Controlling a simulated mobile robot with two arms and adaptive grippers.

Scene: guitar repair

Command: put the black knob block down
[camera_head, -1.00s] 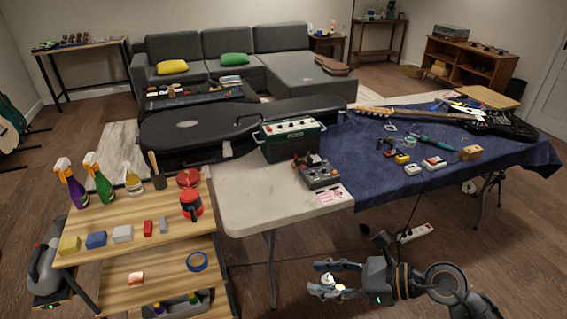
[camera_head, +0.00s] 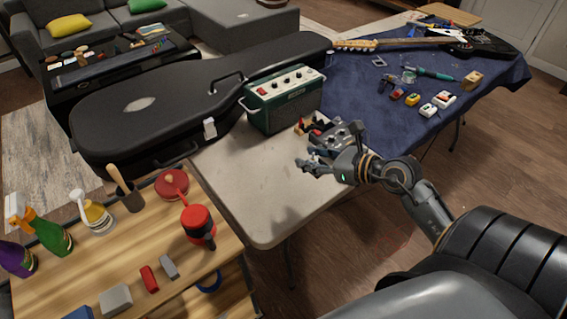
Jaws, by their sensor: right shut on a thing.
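My right gripper (camera_head: 313,166) comes in from the right and is over the near part of the pale table top (camera_head: 235,165). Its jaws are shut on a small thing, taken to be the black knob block. The block is mostly hidden between the fingers, and its knobs cannot be made out. I cannot tell whether it touches the table. A grey box with knobs (camera_head: 343,132) stands just behind the gripper and is partly covered by it. My left gripper is not in view.
A green amplifier (camera_head: 285,97) stands behind the gripper, with a black guitar case (camera_head: 150,105) to its left. A blue cloth (camera_head: 365,85) with small parts and a guitar lies to the right. A wooden shelf (camera_head: 95,275) is at lower left. The table's near left corner is bare.

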